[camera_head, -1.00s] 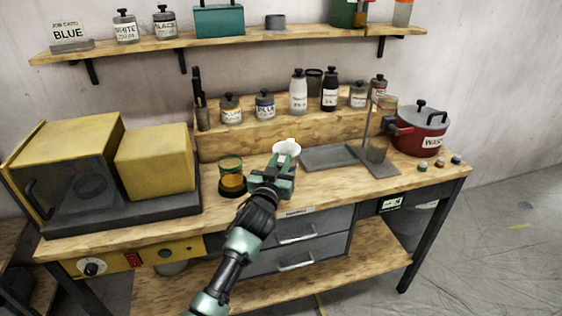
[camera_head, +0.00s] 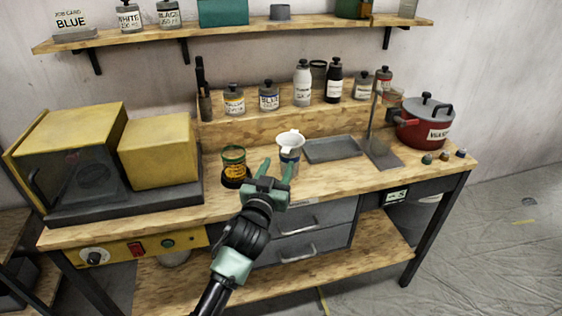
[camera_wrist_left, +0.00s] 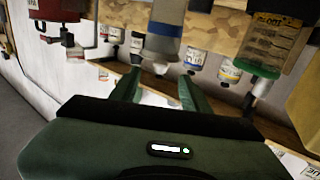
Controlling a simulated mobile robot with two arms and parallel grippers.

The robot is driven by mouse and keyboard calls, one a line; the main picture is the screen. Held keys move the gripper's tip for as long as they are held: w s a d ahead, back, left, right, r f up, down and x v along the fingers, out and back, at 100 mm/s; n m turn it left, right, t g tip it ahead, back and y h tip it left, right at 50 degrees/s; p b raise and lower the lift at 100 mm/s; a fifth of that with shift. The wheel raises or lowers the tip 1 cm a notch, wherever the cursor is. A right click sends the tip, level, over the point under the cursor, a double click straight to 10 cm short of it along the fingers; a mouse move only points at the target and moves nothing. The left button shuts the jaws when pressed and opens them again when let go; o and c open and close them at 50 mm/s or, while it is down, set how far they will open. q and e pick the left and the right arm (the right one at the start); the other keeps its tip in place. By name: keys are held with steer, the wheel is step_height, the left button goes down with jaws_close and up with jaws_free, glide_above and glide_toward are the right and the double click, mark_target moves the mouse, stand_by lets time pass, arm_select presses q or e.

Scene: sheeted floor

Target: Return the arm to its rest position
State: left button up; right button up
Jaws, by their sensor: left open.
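My left gripper (camera_head: 277,174) is open and empty at the front edge of the workbench (camera_head: 215,208). It is in front of a white-rimmed cup with a blue band (camera_head: 290,146), which stands upright on the bench. The cup's lower part is partly hidden by the fingers in the head view. In the wrist view my left gripper's two fingers (camera_wrist_left: 158,92) are spread apart, and the cup (camera_wrist_left: 163,32) appears upside down beyond them with a visible gap. My left arm reaches in from below in the head view. My right gripper is not in view.
Left of the cup stands an amber jar (camera_head: 234,164) on a black base. A grey tray (camera_head: 332,150) and a red pot (camera_head: 422,128) are to the right. A yellow oven (camera_head: 72,150) is at the left. Bottles line the raised ledge. Open floor lies right of the bench.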

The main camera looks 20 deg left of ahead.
arm_select(q)
steer(key=shift+s, duration=0.25)
